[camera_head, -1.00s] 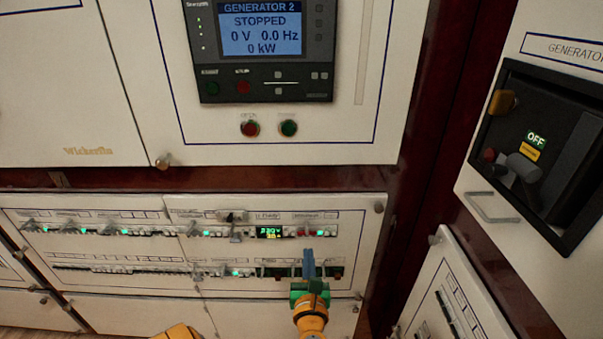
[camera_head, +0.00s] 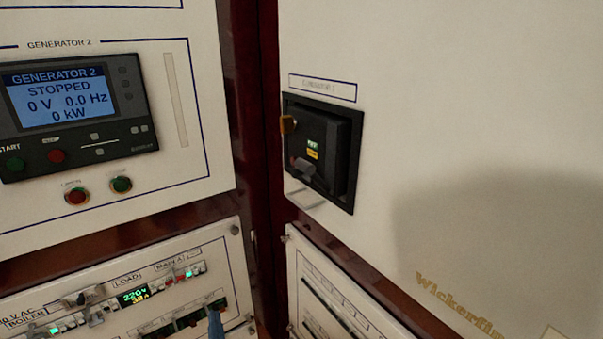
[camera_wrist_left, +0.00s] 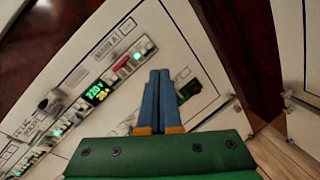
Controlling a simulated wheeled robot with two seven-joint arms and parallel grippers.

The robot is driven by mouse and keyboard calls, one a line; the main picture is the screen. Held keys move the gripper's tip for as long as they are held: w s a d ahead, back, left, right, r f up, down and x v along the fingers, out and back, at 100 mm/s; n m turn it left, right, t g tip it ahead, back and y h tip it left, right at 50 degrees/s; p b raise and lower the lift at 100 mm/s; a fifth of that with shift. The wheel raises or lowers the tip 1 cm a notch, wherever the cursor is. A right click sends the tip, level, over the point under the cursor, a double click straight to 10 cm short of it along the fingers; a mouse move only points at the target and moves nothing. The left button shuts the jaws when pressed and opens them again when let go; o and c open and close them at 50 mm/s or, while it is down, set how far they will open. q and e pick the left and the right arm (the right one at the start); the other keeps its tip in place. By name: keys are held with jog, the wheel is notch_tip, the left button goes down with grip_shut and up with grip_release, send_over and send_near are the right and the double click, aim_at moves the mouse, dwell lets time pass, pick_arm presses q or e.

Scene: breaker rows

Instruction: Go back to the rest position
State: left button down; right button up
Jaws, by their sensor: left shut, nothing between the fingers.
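My left gripper (camera_head: 215,325) shows only its blue fingers at the bottom edge of the head view. In the left wrist view its two blue fingers (camera_wrist_left: 159,98) lie together, shut and empty, ahead of the green gripper body. The fingers are in front of the right end of the lower breaker row (camera_head: 185,320) on the breaker panel (camera_head: 218,262). They cover part of the dark sockets there, and I cannot tell whether they touch the panel. My right gripper is in neither view.
The Generator 2 controller (camera_head: 75,112) reads STOPPED, 0 V, 0.0 Hz. Red and green buttons (camera_head: 121,184) sit below it. A black rotary switch unit (camera_head: 325,150) marked OFF is on the right cabinet (camera_head: 430,130). A lit 220 V display (camera_head: 133,296) sits in the upper breaker row.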

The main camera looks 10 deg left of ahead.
pick_arm(q)
jog(key=s+d+f+m+h+p, duration=0.15)
jog(key=d+f+m+h, duration=0.45)
jog(key=m, duration=0.6)
jog(key=s+d+f+m+g+h+p, duration=0.4)
jog(key=s+d+f+m+g, duration=0.25)
jog(key=s+f+m, duration=0.65)
jog(key=s+a+f+m+g+p, duration=0.1)
jog(key=s+m+g, duration=0.2)
jog(key=s+m, duration=0.4)
jog(key=s+a+f+m+g+p, duration=0.1)
jog(key=s+f+m+g, duration=0.1)
jog(key=s+m, duration=0.5)
jog(key=s+g, duration=0.1)
jog(key=s, duration=0.4)
jog(key=shift+s+a, duration=0.3)
jog(key=shift+a, duration=0.05)
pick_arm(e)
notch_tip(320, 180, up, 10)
pick_arm(q)
jog(key=shift+g, duration=0.25)
